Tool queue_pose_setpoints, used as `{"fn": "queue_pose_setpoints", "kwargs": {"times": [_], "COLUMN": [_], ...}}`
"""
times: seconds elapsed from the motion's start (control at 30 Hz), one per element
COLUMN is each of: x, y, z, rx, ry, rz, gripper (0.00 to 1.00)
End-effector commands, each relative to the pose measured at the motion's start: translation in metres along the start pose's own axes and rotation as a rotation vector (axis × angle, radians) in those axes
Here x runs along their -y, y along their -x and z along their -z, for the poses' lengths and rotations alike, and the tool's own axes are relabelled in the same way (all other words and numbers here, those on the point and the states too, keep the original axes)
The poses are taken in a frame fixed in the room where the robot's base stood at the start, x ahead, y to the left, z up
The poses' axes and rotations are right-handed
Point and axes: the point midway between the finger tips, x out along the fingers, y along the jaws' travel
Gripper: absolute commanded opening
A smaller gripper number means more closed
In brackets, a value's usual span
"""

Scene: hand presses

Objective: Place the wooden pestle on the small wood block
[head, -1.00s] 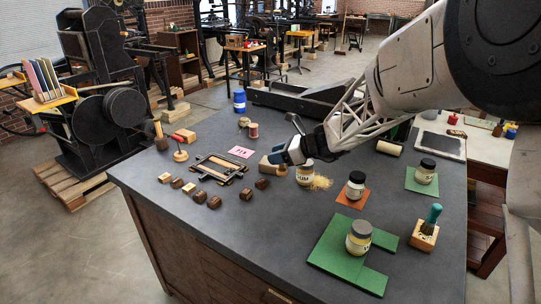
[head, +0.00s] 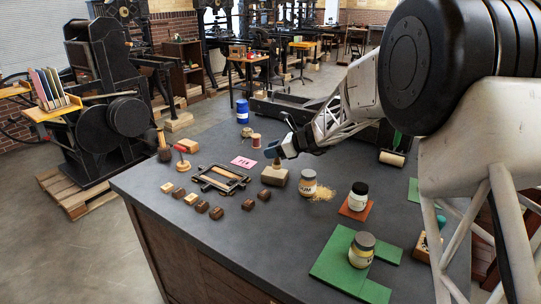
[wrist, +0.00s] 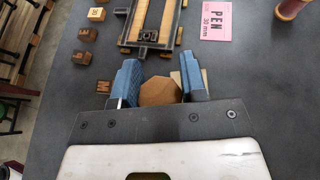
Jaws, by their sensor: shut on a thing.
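My gripper (head: 274,150) is shut on the wooden pestle (head: 277,163), with its blue fingers on either side. In the wrist view the pestle (wrist: 160,92) is a brown faceted wooden piece between the fingers. In the wrist view, a pale edge of what looks like the block (wrist: 176,77) shows behind the pestle, mostly hidden.
The GUM jar (head: 308,183) stands close on the right, with yellowish grains beside it. A black metal frame (head: 221,179) and several small letter blocks lie to the left. A pink PEN card (head: 244,162) lies behind. Another jar (head: 358,196) stands on an orange mat.

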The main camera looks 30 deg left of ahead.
Motion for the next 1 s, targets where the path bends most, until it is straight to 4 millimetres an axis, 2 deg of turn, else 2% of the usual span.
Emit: {"fn": "queue_pose_setpoints", "kwargs": {"times": [0.1,0.33,0.77,1.0], "x": [0.014,0.03,0.032,0.032], "y": [-0.008,-0.016,-0.018,-0.025], "z": [-0.002,-0.004,-0.004,0.013], "rx": [0.0,0.001,0.0,-0.001], "ry": [0.0,0.0,-0.001,-0.002], "rz": [0.0,0.0,0.0,-0.001], "gripper": [0.12,0.12,0.12,0.12]}}
